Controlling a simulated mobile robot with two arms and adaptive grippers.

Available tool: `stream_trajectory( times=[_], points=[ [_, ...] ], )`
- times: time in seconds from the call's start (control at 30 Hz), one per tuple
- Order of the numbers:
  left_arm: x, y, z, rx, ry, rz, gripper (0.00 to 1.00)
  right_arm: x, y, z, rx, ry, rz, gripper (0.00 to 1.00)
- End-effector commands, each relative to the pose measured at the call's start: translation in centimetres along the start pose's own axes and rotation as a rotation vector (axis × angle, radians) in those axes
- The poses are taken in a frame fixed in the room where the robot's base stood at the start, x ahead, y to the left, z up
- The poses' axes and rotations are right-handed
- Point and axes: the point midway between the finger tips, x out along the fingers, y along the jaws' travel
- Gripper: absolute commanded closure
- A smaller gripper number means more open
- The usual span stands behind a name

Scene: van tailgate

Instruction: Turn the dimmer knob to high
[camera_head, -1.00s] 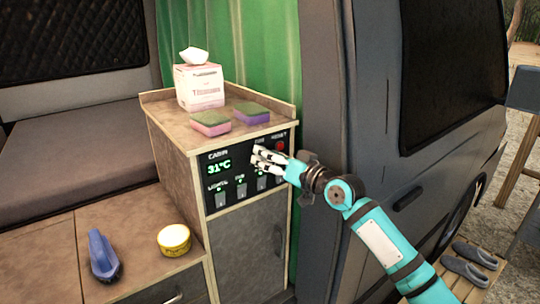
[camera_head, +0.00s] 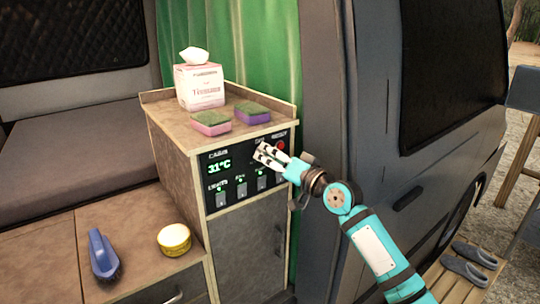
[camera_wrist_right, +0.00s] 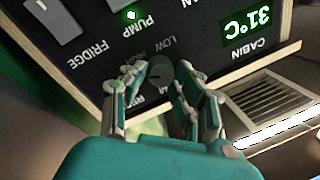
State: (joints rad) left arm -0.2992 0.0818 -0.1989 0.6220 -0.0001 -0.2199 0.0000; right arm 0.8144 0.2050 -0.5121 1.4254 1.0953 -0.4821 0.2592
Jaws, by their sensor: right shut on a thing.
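The black control panel (camera_head: 213,187) on the cabinet front has a green 31°C display, several switches and a red button. My right gripper (camera_head: 261,152) is at the panel's upper right, its fingers hiding the dimmer knob in the head view. In the right wrist view, the round dark grey knob (camera_wrist_right: 158,74) sits between the fingertips of the right gripper (camera_wrist_right: 160,84), which is shut on it. A short dark mark shows on the knob face. The word LOW is readable beside the knob; other lettering there is partly hidden by the fingers. My left gripper is not in view.
A tissue box (camera_head: 199,87) and two sponges, pink (camera_head: 211,124) and purple (camera_head: 251,114), stand on the cabinet top. A blue brush (camera_head: 103,256) and a yellow tin (camera_head: 174,240) are on the lower counter. The van's side (camera_head: 350,120) is close right of the panel.

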Motion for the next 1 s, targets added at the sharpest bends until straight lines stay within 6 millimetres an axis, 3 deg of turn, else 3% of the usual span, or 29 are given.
stream_trajectory(
  times=[0.03, 0.07, 0.23, 0.5, 0.63, 1.0],
  points=[
    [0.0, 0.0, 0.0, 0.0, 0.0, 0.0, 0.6, 0.0, -0.1, 0.1, -0.001, -0.002, -0.001, 1.0],
    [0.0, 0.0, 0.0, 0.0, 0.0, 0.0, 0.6, 0.0, -0.1, 0.1, -0.001, -0.002, -0.001, 0.69],
    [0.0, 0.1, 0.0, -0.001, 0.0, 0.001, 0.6, 0.0, -0.1, 0.0, -0.003, -0.001, -0.001, 0.47],
    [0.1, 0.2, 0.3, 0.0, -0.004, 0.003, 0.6, -0.1, 0.0, 0.0, -0.004, -0.001, 0.0, 0.47],
    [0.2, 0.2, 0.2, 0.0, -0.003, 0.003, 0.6, -1.1, 0.1, 0.0, -0.004, 0.0, 0.001, 0.47],
    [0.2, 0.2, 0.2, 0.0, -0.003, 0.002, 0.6, -8.6, 0.0, 0.0, -0.005, -0.002, 0.002, 0.47]
  ],
)
